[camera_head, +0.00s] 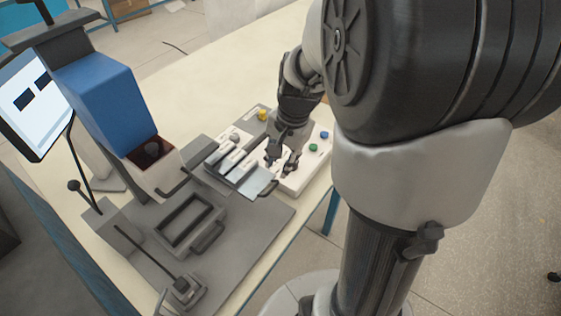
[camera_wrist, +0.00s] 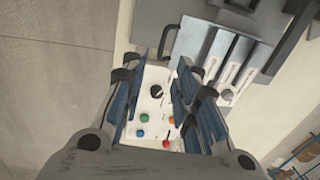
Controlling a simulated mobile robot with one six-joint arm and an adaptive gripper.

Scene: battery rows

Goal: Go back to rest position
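My gripper (camera_head: 283,167) points down over a white control box (camera_head: 292,188) at the table's right edge. In the wrist view my gripper (camera_wrist: 155,72) has its two fingers spread apart, with nothing held between them. Between the fingers the control box (camera_wrist: 152,107) shows a black knob (camera_wrist: 156,91), a green button (camera_wrist: 144,118), a blue button (camera_wrist: 140,133) and a red control (camera_wrist: 166,143). I cannot tell whether a fingertip touches the box.
A holder with several white batteries (camera_head: 229,157) is close left of my gripper. A blue-headed machine (camera_head: 98,92) and a grey base plate (camera_head: 255,228) stand further left, with a screen (camera_head: 30,100). The far tabletop (camera_head: 215,85) is largely clear.

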